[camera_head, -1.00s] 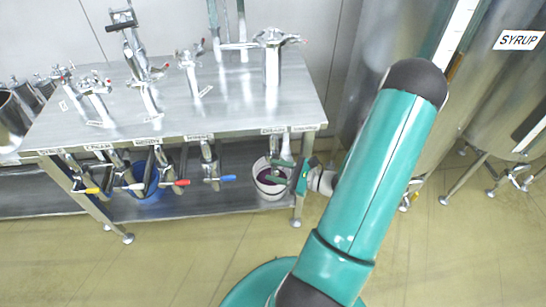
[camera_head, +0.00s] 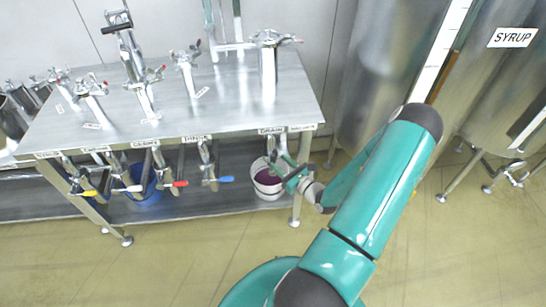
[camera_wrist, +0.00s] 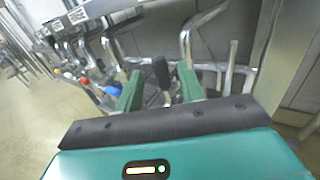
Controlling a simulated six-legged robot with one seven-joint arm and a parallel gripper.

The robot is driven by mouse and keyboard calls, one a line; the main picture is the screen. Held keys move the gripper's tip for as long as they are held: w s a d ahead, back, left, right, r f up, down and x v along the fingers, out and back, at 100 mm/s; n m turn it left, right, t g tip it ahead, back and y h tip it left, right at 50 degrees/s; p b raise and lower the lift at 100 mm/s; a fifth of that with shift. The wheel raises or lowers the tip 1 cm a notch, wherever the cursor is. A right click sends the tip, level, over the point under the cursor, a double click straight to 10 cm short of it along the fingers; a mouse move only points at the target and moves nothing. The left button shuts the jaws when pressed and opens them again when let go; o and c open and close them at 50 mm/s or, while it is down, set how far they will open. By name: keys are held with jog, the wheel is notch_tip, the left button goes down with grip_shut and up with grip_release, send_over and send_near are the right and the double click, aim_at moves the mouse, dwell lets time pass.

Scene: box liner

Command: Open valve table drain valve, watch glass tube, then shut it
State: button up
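The steel valve table (camera_head: 225,125) stands at left in the head view, with labelled valves hanging below its front edge. The drain valve (camera_head: 280,152) is at the table's right end, partly hidden by my gripper (camera_head: 286,172). In the wrist view my gripper (camera_wrist: 160,88) has its two green fingers apart. A black lever handle (camera_wrist: 161,72) shows between them; I cannot tell whether they touch it. A pale bucket (camera_head: 268,192) with purple liquid stands below the drain valve. Greenish upright tubes (camera_head: 238,22) rise behind the table; I cannot tell which is the glass tube.
Valves with yellow, white, red and blue (camera_head: 227,179) handles hang to the left. A blue bucket (camera_head: 143,190) stands on the lower shelf. A table leg (camera_head: 297,205) is close to my gripper. Steel tanks, one marked SYRUP (camera_head: 512,38), stand at right. The front floor is clear.

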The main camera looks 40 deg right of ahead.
aim_at(275, 159)
jog(key=shift+w, duration=2.35)
grip_shut()
